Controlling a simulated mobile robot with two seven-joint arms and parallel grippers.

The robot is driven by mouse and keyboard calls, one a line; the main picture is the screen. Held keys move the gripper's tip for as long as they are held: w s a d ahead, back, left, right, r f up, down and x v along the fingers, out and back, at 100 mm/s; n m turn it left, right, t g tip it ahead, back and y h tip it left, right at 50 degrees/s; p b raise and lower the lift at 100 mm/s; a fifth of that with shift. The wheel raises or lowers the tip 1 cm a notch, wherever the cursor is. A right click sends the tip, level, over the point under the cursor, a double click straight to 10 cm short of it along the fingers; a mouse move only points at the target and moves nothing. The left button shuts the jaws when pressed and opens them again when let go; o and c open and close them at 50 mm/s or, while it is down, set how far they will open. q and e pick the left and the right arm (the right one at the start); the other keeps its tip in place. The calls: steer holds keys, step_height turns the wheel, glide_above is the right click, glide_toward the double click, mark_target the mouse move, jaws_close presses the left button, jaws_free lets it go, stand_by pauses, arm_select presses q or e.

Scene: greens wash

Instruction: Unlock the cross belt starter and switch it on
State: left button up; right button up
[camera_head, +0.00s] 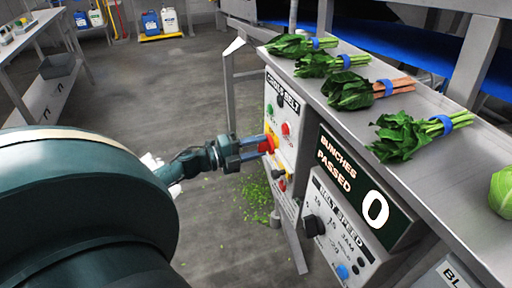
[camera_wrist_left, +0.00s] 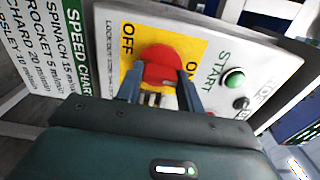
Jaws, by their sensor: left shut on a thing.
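The cross belt starter panel (camera_head: 285,112) is a pale box on the side of the steel bench, with a green and a red button. Its red rotary knob (camera_head: 268,144) sits on a yellow plate. In the left wrist view the knob (camera_wrist_left: 162,66) lies between the words OFF and ON, and a green START button (camera_wrist_left: 233,78) is to its right. My left gripper (camera_head: 258,146) is shut on the red knob, one finger on each side; the fingers also show in the left wrist view (camera_wrist_left: 160,84). The fingers partly hide the plate. I cannot make out a lock. My right gripper is not in view.
Below the knob is a small red and yellow item (camera_head: 281,181). A belt speed panel (camera_head: 340,226) and a bunch counter reading 0 (camera_head: 352,185) are to the right. Banded greens (camera_head: 405,136) lie on the bench top. Scraps (camera_head: 257,195) litter the floor; the floor to the left is open.

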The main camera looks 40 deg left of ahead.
arm_select(q)
steer(key=shift+f, duration=0.1)
steer(key=o, duration=1)
steer(key=v, duration=1.3)
steer(key=shift+s+a, duration=0.1)
